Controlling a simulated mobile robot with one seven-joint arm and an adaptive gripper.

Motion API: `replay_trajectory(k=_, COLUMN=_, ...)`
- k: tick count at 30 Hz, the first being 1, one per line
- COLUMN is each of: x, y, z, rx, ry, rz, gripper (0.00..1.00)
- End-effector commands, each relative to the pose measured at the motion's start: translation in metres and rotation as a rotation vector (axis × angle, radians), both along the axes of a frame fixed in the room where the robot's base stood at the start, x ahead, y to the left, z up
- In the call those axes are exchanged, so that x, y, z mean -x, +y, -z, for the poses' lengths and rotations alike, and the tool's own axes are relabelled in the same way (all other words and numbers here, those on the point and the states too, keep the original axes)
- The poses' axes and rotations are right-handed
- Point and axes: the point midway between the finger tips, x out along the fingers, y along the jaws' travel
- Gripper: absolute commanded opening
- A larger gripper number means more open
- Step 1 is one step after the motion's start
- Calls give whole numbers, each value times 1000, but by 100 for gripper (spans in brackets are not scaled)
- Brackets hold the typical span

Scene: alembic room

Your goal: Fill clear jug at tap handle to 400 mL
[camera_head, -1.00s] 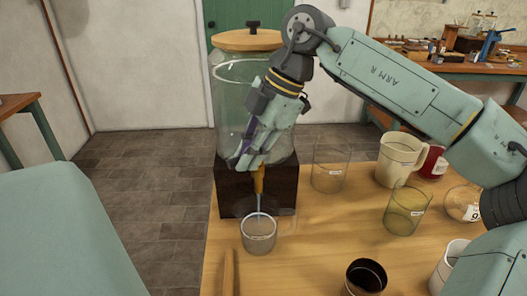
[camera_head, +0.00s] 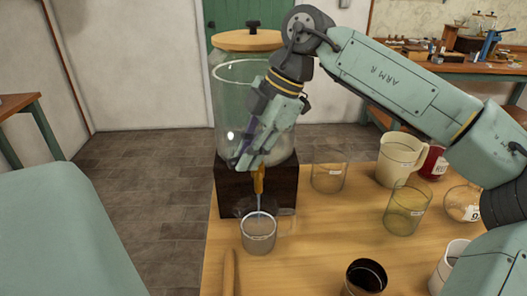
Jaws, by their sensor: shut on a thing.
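The large glass dispenser (camera_head: 230,95) with a wooden lid stands on a dark block at the table's far left corner. My gripper (camera_head: 257,168) is at the dispenser's front, shut on the brass-coloured tap handle (camera_head: 259,181). A pale stream runs down from the tap into the clear jug (camera_head: 258,236), which stands upright on the table below it. The jug appears to hold some clear liquid; I cannot read its level or any marks. My gripper's fingers hide part of the tap.
An empty-looking clear beaker (camera_head: 329,172), a yellowish glass (camera_head: 406,211), a cream jug (camera_head: 398,160), a red container (camera_head: 434,162) and a round flask (camera_head: 463,202) stand to the right. A dark cup (camera_head: 366,277) is in front. A wooden stick (camera_head: 229,272) lies front left.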

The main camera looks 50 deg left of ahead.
Motion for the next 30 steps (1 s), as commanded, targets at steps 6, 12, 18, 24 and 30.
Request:
replay_trajectory(k=6, x=0, y=0, z=3, rx=4, ry=-2, rz=34, gripper=0)
replay_trajectory(k=12, x=-1, y=3, z=4, rx=4, ry=-3, rz=165, gripper=0)
replay_trajectory(k=18, x=-1, y=4, z=2, rx=4, ry=0, rz=221, gripper=0)
replay_trajectory(k=24, x=-1, y=4, z=2, rx=5, ry=0, rz=221, gripper=0)
replay_trajectory(k=30, x=-1, y=4, z=2, rx=5, ry=1, rz=220, gripper=0)
